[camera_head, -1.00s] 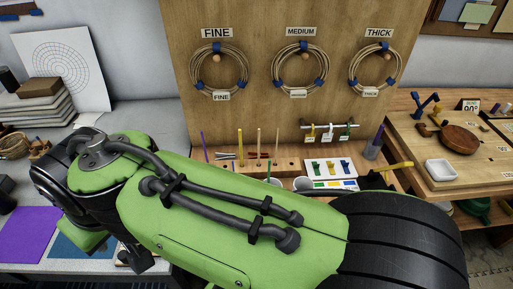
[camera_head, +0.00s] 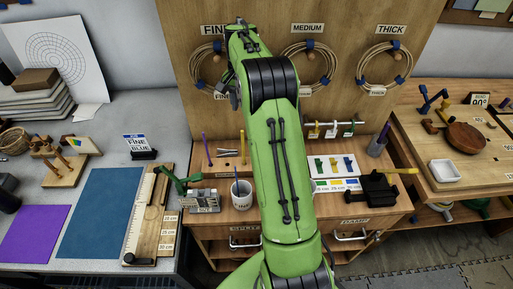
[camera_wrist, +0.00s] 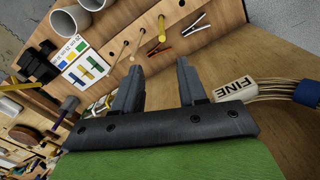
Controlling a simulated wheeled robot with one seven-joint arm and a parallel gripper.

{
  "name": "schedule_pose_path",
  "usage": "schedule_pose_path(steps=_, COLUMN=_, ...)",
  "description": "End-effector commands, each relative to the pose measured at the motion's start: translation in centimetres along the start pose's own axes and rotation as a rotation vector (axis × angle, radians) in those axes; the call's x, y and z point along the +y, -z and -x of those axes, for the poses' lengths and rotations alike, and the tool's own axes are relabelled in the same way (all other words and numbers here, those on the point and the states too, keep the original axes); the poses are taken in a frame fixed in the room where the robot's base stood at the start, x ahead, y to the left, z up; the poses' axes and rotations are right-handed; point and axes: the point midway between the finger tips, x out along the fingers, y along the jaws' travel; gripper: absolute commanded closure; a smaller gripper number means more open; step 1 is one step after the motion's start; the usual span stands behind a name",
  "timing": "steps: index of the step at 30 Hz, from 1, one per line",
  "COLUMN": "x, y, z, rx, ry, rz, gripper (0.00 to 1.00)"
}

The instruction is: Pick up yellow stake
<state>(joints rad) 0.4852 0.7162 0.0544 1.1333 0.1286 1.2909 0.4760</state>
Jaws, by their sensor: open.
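The yellow stake (camera_head: 242,147) stands upright in the wooden strip at the foot of the pegboard, just left of my arm in the head view. In the wrist view the yellow stake (camera_wrist: 161,28) shows beyond the fingertips, near the top. My gripper (camera_wrist: 156,72) is open, with nothing between its two fingers and apart from the stake. In the head view my gripper is up by the fine coil, partly hidden by my arm.
A purple stake (camera_head: 206,147) stands left of the yellow one. Paler stakes (camera_wrist: 137,42) stand beside it in the wrist view. The fine coil (camera_wrist: 270,90) hangs close to the gripper's right. A white cup (camera_head: 242,194) stands in front of the strip.

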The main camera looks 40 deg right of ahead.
Motion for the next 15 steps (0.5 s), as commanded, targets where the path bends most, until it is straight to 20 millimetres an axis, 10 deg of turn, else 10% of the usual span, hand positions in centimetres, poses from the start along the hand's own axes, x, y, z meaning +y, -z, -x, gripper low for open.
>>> schedule_pose_path(steps=15, x=0.0, y=-0.2, z=-10.5, rx=-0.002, ry=-0.001, rz=0.003, gripper=0.58)
